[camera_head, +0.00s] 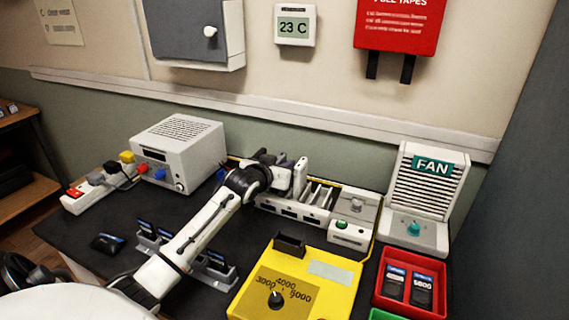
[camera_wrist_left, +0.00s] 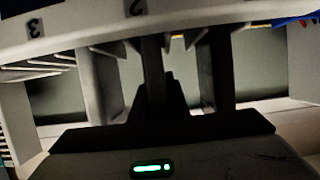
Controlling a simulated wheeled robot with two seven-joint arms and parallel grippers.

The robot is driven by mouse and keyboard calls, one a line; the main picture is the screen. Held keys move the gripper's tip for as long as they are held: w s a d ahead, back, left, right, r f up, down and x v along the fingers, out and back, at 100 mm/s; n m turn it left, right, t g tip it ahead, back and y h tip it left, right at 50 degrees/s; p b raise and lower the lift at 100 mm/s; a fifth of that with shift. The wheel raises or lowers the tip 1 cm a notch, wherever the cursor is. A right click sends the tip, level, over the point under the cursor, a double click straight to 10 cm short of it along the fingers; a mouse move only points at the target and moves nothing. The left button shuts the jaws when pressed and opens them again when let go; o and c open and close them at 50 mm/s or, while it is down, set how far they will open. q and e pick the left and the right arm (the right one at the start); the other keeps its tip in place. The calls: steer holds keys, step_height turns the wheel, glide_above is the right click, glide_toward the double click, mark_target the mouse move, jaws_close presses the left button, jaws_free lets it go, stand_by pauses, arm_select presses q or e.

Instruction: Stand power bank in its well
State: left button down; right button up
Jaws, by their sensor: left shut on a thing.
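A pale upright slab (camera_head: 300,176), which looks like the power bank, stands in the grip of my left gripper (camera_head: 282,172) over the left part of the white rack (camera_head: 289,210). The rack has several narrow upright wells. I cannot tell whether the slab's lower end is inside a well or above it. In the left wrist view the rack's edge (camera_wrist_left: 85,30), with upside-down numbers 2 and 3, runs across the top. The dark fingers (camera_wrist_left: 185,85) reach towards it; the held thing is hard to make out there. My right gripper is not in view.
A yellow tester (camera_head: 330,268) with a dial stands in front of the rack. A red tray (camera_head: 384,303) with two dark battery packs and a fan unit (camera_head: 428,195) are on the right. A grey box (camera_head: 180,147) stands left; small stands (camera_head: 216,270) with packs lie below my arm.

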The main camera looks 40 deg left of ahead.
arm_select(q)
steer(key=c, duration=1.6)
jaws_free()
steer(key=shift+f, duration=0.1)
steer(key=shift+s, duration=0.1)
steer(key=v, duration=1)
steer(key=shift+p, duration=0.3)
steer(key=shift+r, duration=0.25)
